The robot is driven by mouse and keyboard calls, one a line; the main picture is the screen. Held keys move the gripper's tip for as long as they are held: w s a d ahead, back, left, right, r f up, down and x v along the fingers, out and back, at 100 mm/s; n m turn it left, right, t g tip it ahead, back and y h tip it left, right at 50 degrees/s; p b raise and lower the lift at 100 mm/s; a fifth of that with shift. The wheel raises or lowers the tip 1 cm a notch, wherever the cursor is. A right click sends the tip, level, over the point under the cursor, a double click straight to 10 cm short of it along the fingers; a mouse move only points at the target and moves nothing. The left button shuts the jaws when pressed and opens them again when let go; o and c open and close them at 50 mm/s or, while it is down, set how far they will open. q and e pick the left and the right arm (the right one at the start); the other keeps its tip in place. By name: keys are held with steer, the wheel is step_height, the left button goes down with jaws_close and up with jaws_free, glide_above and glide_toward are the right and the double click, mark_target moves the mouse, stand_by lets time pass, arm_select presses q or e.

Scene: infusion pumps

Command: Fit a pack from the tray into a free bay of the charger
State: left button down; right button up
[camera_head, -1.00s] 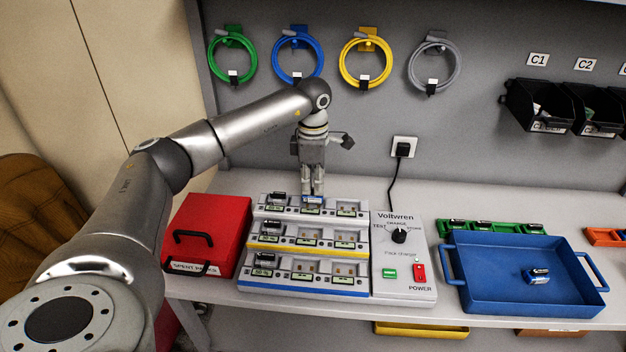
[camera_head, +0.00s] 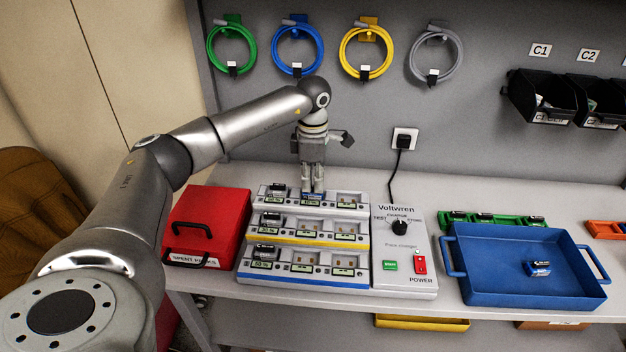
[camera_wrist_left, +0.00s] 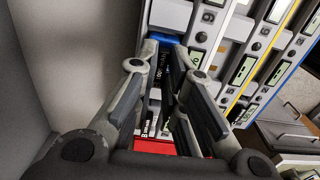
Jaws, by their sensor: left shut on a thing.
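The charger (camera_head: 386,242) has three stepped rows of bays. A pack sits in the left bay of each row: top (camera_head: 276,191), middle (camera_head: 269,221) and bottom (camera_head: 265,250). My left gripper (camera_head: 313,188) points down over the top row's middle bay, shut on a blue and black pack (camera_head: 312,197). The held pack (camera_wrist_left: 165,62) also shows between the fingers in the left wrist view. The fingers hide its lower end, so I cannot tell whether it is fully seated. The other bays look empty. The blue tray (camera_head: 478,287) holds another pack (camera_head: 538,268). My right gripper is out of view.
A red spent-packs box (camera_head: 203,225) stands close left of the charger. A black cord (camera_head: 397,175) runs from the wall socket to the charger. Cables (camera_head: 297,50) and black bins (camera_head: 541,98) hang on the wall.

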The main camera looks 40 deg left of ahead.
mark_target(313, 186)
arm_select(q)
steer(key=shift+f, duration=0.15)
steer(key=c, duration=1.4)
jaws_free()
steer(key=shift+c, duration=0.2)
step_height(313, 186, up, 12)
